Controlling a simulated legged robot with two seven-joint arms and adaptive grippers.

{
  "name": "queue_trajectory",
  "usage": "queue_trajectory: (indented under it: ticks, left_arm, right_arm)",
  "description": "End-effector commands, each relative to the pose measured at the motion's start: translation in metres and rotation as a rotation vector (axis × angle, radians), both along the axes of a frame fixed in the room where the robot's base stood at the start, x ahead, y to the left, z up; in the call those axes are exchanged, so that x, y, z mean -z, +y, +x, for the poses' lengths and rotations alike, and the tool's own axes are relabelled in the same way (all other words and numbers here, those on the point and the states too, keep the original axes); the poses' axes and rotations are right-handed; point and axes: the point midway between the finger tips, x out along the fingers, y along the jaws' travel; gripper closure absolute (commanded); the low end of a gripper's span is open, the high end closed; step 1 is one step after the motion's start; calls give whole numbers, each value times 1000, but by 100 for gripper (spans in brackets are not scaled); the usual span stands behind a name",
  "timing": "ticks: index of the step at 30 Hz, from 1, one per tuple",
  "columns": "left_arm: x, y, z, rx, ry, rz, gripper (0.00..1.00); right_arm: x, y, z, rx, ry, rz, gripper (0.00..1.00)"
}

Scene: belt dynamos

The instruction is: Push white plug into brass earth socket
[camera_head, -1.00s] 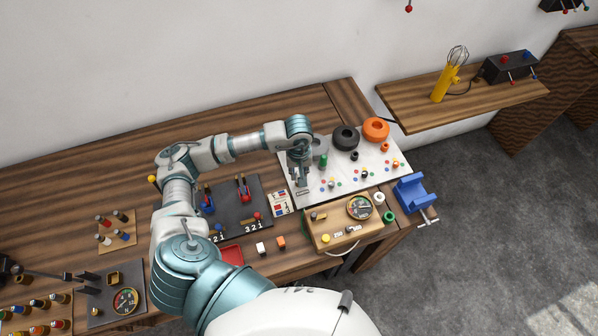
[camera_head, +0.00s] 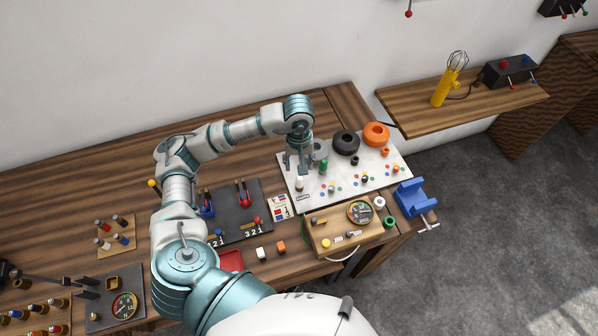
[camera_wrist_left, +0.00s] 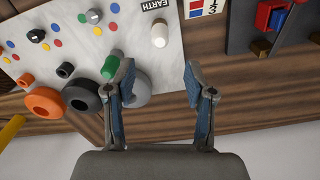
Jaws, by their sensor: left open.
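The white plug (camera_head: 299,184) stands upright on the light panel (camera_head: 330,192), close beside the EARTH label (camera_head: 303,198). In the left wrist view the white plug (camera_wrist_left: 159,34) shows beside the EARTH label (camera_wrist_left: 154,4), with nothing gripping it. The brass earth socket is not clearly visible; the plug stands over the spot beside the label, and how deep it sits I cannot tell. My left gripper (camera_head: 297,164) is open and empty, above and behind the plug. In the left wrist view its two fingers (camera_wrist_left: 159,70) are spread wide, apart from the plug. My right gripper is not in view.
A green knob (camera_head: 323,165), a grey round part (camera_head: 319,150), a black ring (camera_head: 346,142) and an orange ring (camera_head: 376,134) stand close right of the gripper. A dark switch board (camera_head: 236,222) lies left. A wooden meter box (camera_head: 345,238) stands in front.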

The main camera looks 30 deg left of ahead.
Motion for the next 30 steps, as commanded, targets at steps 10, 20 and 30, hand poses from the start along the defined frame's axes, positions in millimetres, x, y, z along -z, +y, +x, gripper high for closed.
queue_trajectory:
  ticks: [10,20,30]
  left_arm:
    - [-35,0,0,0,2,-1,46]
    - [-35,0,0,0,2,-1,46]
    - [-35,0,0,0,2,-1,46]
  right_arm:
    - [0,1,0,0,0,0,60]
    - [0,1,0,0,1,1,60]
    - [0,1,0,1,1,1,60]
